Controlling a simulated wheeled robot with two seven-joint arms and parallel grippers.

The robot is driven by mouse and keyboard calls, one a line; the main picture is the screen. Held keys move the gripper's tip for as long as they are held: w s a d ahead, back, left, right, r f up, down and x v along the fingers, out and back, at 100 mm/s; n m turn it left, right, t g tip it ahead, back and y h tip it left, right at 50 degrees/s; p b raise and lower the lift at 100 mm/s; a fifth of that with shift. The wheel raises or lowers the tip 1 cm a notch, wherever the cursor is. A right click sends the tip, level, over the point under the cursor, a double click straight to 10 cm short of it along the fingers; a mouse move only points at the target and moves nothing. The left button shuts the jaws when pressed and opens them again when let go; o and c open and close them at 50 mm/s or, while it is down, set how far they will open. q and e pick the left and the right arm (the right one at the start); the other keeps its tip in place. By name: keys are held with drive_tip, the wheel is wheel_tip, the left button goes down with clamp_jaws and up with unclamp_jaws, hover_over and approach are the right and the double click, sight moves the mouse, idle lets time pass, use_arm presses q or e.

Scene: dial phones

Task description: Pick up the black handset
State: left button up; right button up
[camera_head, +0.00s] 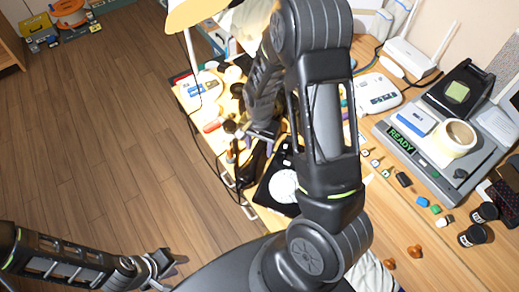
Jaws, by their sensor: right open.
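A black dial phone (267,190) with a white round dial (284,186) lies on the wooden table, partly hidden behind my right arm. A long dark shape (249,163) beside its left edge looks like the black handset; its outline is hard to make out. My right gripper (262,131) is open just above this dark shape, largely covered by my own arm; I cannot tell whether it touches it. My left gripper (172,264) is open and empty over the floor at the lower left, far from the phone.
A lamp (195,12) and small items crowd the table's far left. Right of my arm are a white device (376,93), a grey machine (425,150) with a READY display, a white router (410,58) and several small coloured blocks.

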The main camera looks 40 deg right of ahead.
drive_tip(key=shift+c, duration=0.3)
clamp_jaws()
idle(0.3)
idle(0.3)
